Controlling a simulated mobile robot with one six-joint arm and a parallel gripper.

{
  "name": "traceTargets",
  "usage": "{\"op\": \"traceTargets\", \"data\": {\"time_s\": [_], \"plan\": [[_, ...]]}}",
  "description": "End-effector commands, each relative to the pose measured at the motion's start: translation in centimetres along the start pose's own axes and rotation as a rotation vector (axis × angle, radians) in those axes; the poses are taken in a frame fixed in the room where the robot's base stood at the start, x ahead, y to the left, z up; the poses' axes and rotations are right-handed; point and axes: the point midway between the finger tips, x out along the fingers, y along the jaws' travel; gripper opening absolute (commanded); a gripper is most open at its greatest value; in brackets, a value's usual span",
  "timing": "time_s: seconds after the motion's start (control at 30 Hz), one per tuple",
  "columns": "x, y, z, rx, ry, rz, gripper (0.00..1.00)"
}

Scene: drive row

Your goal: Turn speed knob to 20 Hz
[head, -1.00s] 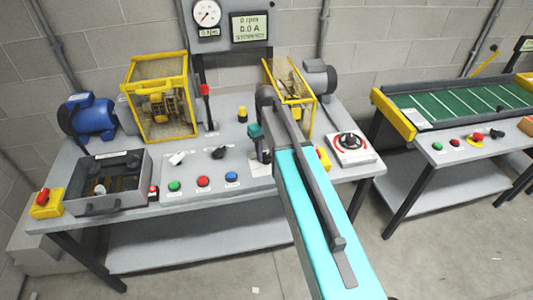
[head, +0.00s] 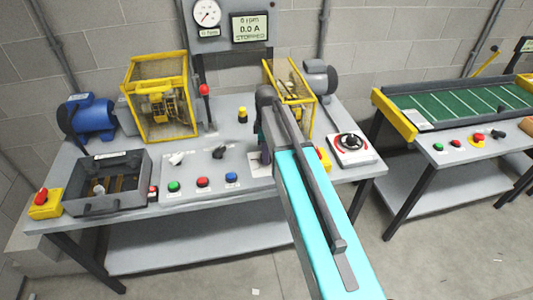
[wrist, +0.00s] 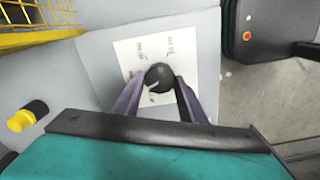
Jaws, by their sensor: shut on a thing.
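The speed knob (wrist: 159,77) is a dark round knob on a white scale plate (wrist: 128,52) in the wrist view. A pale pointer line on it runs toward the lower left; the scale marks are too blurred to read. My gripper (wrist: 160,85) has one finger on each side of the knob and is shut on it. In the head view my arm hides the knob, and only a bit of its white plate (head: 257,161) shows. The display (head: 250,27) reads 0.0 A and STOPPED.
Green (head: 173,187), red (head: 203,182) and blue (head: 231,177) buttons line the bench front. A black selector (head: 219,152) is left of my gripper. Yellow guard cages (head: 160,97) stand behind. A red-and-black rotary switch (head: 350,142) is at right.

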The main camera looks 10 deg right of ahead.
Motion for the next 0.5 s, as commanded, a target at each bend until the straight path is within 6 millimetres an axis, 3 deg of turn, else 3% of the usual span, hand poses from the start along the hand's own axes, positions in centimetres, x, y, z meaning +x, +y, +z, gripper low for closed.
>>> {"op": "traceTargets", "data": {"time_s": [0.5], "plan": [[0.02, -0.04, 0.05, -0.466, 0.000, -0.001, 0.15]]}}
